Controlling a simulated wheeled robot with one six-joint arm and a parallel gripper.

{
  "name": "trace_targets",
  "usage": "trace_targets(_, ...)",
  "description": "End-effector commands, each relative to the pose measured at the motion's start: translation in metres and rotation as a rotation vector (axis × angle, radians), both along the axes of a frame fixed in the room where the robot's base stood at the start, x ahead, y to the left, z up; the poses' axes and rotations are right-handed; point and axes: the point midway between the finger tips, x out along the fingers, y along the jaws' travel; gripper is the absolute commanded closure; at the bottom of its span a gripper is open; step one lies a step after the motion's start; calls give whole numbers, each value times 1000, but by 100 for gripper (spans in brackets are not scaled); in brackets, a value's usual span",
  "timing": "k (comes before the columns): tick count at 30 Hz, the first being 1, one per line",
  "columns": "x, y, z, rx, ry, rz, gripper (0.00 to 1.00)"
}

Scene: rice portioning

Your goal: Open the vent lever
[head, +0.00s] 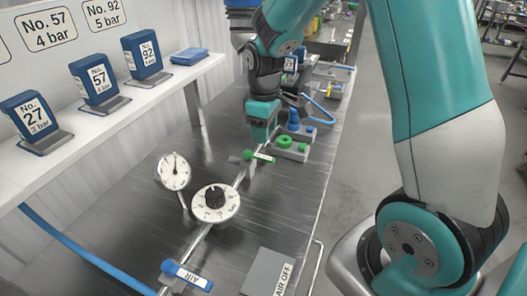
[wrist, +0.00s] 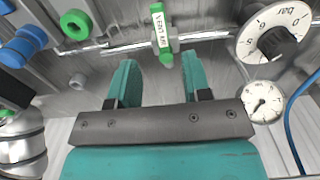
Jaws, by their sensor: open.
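The vent lever (head: 260,156) is green with a white label and sits on the metal pipe. In the wrist view the vent lever (wrist: 161,33) lies across the pipe, just beyond my fingertips and roughly centred between them. My gripper (wrist: 160,75) is open, with two teal fingers apart and nothing between them. In the head view my gripper (head: 262,125) points down close behind the vent lever. Its fingertips are hard to make out there.
A black-knobbed dial (head: 215,203) and a round gauge (head: 173,171) stand beside the pipe. A blue AIR lever (head: 187,275) is at the front, near an AIR OFF plate (head: 268,272). Green and blue fittings (head: 290,143) sit right of the lever. Numbered blue blocks (head: 94,79) stand on the shelf.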

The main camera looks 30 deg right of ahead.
Motion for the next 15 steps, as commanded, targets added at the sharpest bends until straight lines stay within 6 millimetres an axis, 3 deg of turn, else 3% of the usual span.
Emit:
trace_targets(6,-1,1,-46,1,4,1,55)
trace_targets(15,0,1,-74,1,1,1,55)
